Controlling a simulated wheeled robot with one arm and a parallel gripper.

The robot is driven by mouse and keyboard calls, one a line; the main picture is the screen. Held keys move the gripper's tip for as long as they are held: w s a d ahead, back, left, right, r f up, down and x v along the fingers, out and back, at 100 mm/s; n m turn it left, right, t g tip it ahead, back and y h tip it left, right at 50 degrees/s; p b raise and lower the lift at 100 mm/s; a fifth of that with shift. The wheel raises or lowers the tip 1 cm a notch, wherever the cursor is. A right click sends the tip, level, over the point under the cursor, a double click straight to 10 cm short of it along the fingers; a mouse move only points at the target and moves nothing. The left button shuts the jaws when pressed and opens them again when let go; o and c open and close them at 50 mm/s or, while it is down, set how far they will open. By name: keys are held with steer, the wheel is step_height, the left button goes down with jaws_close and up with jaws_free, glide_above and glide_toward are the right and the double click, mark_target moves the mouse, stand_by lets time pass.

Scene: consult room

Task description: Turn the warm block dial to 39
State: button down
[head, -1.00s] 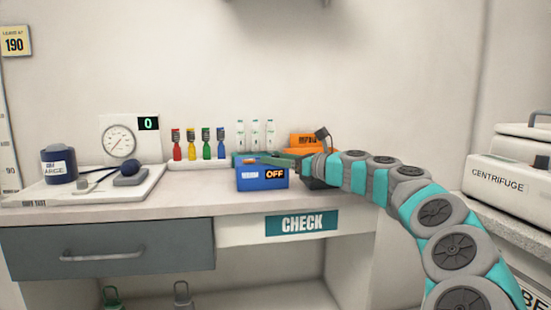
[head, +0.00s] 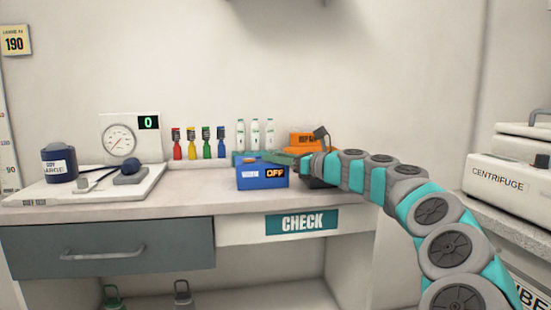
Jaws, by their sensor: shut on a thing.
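The warm block is a small blue box (head: 262,178) on the counter, with a white label at its front left. Its display (head: 275,174) reads OFF in orange. An orange part that looks like the dial (head: 249,160) shows on top of the box. My gripper (head: 262,158) reaches in from the right at the top of the box, its dark green fingers shut on the dial. The fingers partly hide the dial, and I cannot read any dial marking.
Behind stand white tubes (head: 255,135) and red, yellow, green and blue bottles (head: 198,143). An orange box (head: 306,141) is close behind my wrist. A gauge with a display reading 0 (head: 148,122) stands left. A centrifuge (head: 505,178) is at right. The counter front (head: 200,202) is clear.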

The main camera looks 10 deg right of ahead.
steer(key=shift+m+t+h, duration=0.3)
steer(key=shift+h, duration=0.1)
steer(key=shift+s+a+m+t+h, duration=0.1)
steer(key=shift+m+t+h, duration=0.4)
steer(key=shift+h, duration=0.1)
steer(key=m+t+h, duration=0.1)
steer(key=h, duration=0.1)
steer(key=m+t+h, duration=0.1)
steer(key=m+h, duration=0.1)
steer(key=shift+a+f+h+b, duration=0.1)
steer(key=shift+a+h+b, duration=0.05)
steer(key=shift+h+b, duration=0.25)
steer(key=m+h+b, duration=0.1)
steer(key=m+h, duration=0.2)
steer(key=h, duration=0.1)
steer(key=m+t+h+b, duration=0.1)
steer(key=m+h+b, duration=0.1)
steer(key=h, duration=0.2)
steer(key=shift+m, duration=0.4)
steer(key=m+h, duration=0.1)
steer(key=h, duration=0.1)
steer(key=m+g+h+b, duration=0.1)
steer(key=m+h, duration=0.1)
steer(key=h, duration=0.1)
steer(key=shift+m+h, duration=0.3)
steer(key=shift+m+g+h, duration=1.6)
steer(key=shift+h, duration=0.5)
steer(key=shift+d+r+m+g+h, duration=0.2)
steer(key=shift+m+g+h, duration=0.2)
steer(key=shift+h, duration=0.1)
